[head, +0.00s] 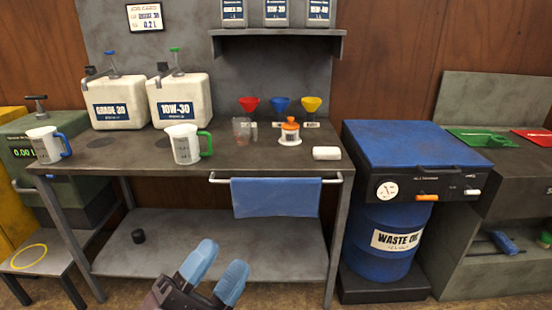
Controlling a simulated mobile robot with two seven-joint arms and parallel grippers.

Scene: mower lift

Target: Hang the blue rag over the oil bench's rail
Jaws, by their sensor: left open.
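The blue rag (276,197) hangs over the rail (229,180) at the front of the oil bench (110,160). It drapes down flat below the bar and covers most of the rail's length. My left gripper (217,266) is open and empty, its two blue fingertips apart. It is low in front of the bench, left of the rag and below it, not touching it. My right gripper does not show.
On the bench top stand two white jugs (180,100), two measuring cups (184,144), coloured funnels (281,104) and a white roll (326,153). A blue waste oil drum (375,225) stands to the right.

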